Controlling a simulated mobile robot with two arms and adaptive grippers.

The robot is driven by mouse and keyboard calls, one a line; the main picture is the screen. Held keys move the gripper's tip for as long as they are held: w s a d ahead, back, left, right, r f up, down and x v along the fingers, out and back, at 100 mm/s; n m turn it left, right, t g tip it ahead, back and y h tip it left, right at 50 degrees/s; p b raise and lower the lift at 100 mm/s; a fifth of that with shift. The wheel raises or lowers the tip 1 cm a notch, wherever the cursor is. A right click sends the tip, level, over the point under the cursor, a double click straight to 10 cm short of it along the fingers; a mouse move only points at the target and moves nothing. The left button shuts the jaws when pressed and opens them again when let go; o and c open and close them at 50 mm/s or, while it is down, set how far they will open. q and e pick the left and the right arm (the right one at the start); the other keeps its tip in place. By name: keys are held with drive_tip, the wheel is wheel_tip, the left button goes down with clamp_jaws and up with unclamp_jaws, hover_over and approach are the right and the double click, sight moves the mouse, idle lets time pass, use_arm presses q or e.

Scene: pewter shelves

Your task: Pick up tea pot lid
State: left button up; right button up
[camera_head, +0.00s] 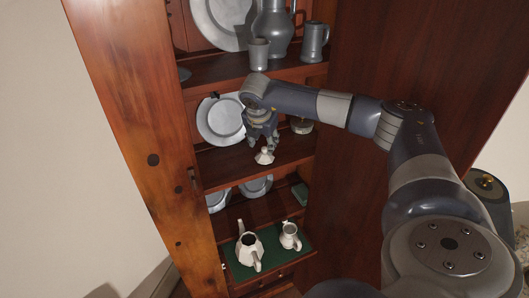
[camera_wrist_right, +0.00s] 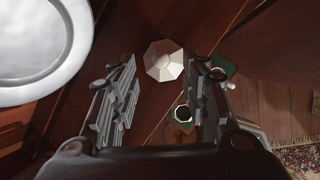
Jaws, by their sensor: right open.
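The tea pot lid (camera_head: 264,156) is small, white and faceted with a knob. It sits on the middle wooden shelf near its front edge, and shows in the right wrist view (camera_wrist_right: 164,61) ahead of the fingers. My right gripper (camera_head: 262,143) is open and points down just above and behind the lid. In the wrist view the lid lies beyond the gap between the fingertips (camera_wrist_right: 163,72), apart from both. The white tea pot (camera_head: 248,249) without a lid stands on the green-lined lower shelf. My left gripper is not in view.
A pewter plate (camera_head: 221,120) leans behind the gripper on the middle shelf, beside a small dish (camera_head: 301,126). A white jug (camera_head: 290,237) stands right of the tea pot. Pewter mugs (camera_head: 314,41) and a pitcher stand on the upper shelf above my arm.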

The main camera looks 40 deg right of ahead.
sight(265, 147)
drive_tip(key=p+x, duration=0.2)
drive_tip(key=x, duration=0.1)
drive_tip(key=shift+w+d+f, duration=0.1)
drive_tip(key=shift+d+f, duration=0.05)
drive_tip(key=shift+d, duration=0.1)
drive_tip(key=shift+w+d+f, duration=0.1)
drive_tip(key=shift+d+f, duration=0.05)
drive_tip(key=shift+f, duration=0.3)
drive_tip(key=c, duration=0.9)
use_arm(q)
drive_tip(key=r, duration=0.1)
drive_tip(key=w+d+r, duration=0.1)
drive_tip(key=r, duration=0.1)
use_arm(e)
clamp_jaws()
